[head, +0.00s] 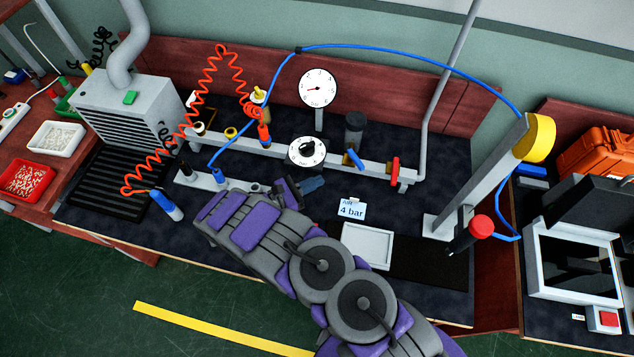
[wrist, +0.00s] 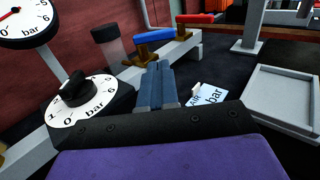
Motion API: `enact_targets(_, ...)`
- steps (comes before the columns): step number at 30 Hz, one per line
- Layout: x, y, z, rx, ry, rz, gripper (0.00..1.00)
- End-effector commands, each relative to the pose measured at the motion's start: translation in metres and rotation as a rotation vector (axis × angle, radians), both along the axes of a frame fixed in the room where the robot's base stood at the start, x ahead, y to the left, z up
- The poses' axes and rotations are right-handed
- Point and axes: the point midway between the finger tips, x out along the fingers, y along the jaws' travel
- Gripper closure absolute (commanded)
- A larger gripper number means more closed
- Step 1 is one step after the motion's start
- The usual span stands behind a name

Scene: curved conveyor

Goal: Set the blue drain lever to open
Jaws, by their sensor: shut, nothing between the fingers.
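The blue drain lever (head: 355,157) sits on the grey manifold pipe, right of the regulator dial. In the wrist view the blue lever (wrist: 154,37) lies across the top of a brass-coloured valve body (wrist: 145,52), just beyond my fingertips. My gripper (head: 322,181) is to the left of and nearer than the lever in the head view. Its blue-grey fingers (wrist: 160,65) are together and hold nothing. A small gap seems to separate them from the lever, but contact is hard to judge.
A red lever (head: 394,170) stands right of the blue one. The round regulator dial (head: 307,151) is close on the left, with a pressure gauge (head: 317,88) and dark cylinder (head: 354,130) behind. A "4 bar" card (head: 352,209) and white tray (head: 368,245) lie in front.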

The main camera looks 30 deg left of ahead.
Motion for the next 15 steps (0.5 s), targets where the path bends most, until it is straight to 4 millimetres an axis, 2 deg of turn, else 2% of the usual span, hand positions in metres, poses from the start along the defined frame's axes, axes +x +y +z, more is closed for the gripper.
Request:
enact_targets(9,0.051,-0.046,0.002,0.003,0.002,-0.007,1.00)
enact_targets(15,0.074,-0.059,0.001,0.001,0.002,-0.007,1.00)
